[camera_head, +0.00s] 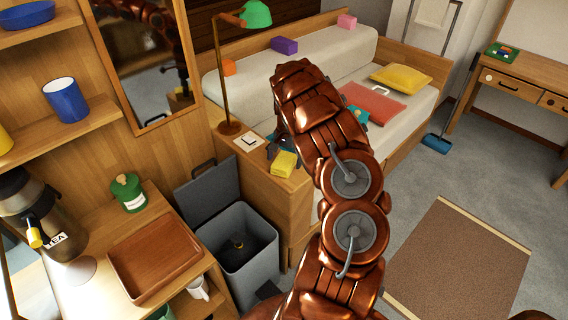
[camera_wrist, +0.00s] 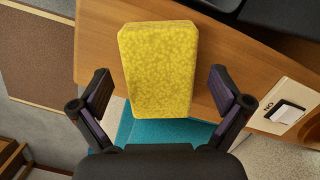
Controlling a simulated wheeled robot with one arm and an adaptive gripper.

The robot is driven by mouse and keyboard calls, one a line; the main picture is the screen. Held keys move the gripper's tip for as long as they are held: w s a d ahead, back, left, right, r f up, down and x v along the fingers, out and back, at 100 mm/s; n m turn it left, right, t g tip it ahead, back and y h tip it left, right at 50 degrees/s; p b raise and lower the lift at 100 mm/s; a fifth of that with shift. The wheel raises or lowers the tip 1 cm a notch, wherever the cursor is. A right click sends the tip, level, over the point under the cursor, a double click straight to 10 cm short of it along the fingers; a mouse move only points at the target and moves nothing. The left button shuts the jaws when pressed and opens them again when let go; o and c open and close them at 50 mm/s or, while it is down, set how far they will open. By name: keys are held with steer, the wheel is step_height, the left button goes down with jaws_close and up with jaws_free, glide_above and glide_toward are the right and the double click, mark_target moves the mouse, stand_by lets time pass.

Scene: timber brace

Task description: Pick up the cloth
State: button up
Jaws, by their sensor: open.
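A teal cloth (camera_wrist: 126,128) shows in the wrist view, partly hidden by a yellow sponge and by my gripper. A teal patch, probably this cloth, shows in the head view behind the sponge. The yellow sponge (camera_wrist: 158,68) lies on the wooden cabinet top (camera_wrist: 215,50), and it also shows in the head view (camera_head: 284,164). My gripper (camera_wrist: 162,90) is open above the cabinet top, its fingers on either side of the sponge's near end and the cloth. I cannot tell whether they touch anything. In the head view my arm hides much of this spot.
A brass lamp with a green shade (camera_head: 256,14) and a small switch card (camera_head: 246,141) stand on the cabinet. An open grey bin (camera_head: 238,243) stands before it. The bed holds a yellow pillow (camera_head: 401,79) and a red folded item (camera_head: 372,103).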

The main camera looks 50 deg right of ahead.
mark_target(283, 160)
steer(key=shift+c, duration=0.2)
steer(key=c, duration=1.3)
steer(key=shift+r, duration=0.1)
steer(key=shift+r+b, duration=0.45)
steer(key=shift+r, duration=1.05)
steer(key=shift+s+a+r, duration=0.15)
steer(key=shift+r, duration=0.05)
steer(key=s+a, duration=0.3)
steer(key=s+a+r+b, duration=0.1)
steer(key=s+a, duration=0.3)
steer(key=s+a+b, duration=0.1)
steer(key=s+a, duration=0.3)
steer(key=shift+r, duration=0.2)
